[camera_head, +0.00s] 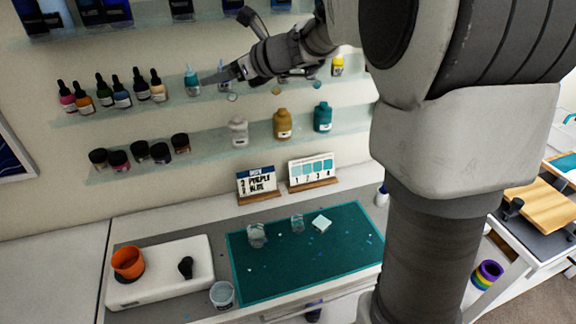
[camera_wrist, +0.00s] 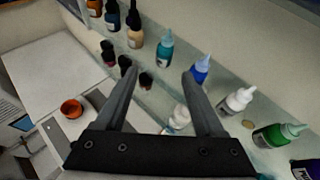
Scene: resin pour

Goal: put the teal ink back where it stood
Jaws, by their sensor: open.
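The teal ink (camera_head: 192,82) is a small dropper bottle with a light teal top. It stands upright on the middle glass shelf, right of a row of dark-capped dropper bottles, with a gap between. It also shows in the wrist view (camera_wrist: 165,50), just beyond and between my fingertips. My gripper (camera_head: 208,80) is at the shelf, close to the bottle's right side in the head view. In the wrist view my gripper (camera_wrist: 160,73) has its fingers wide apart with nothing held. Whether a finger touches the bottle I cannot tell.
A blue bottle (camera_wrist: 201,70), a white bottle (camera_wrist: 237,101) and a green bottle (camera_wrist: 277,135) stand along the shelf to the right. Dark-capped bottles (camera_head: 121,95) stand to the left. Below are a shelf with jars (camera_head: 283,124) and a bench with a teal mat (camera_head: 340,255).

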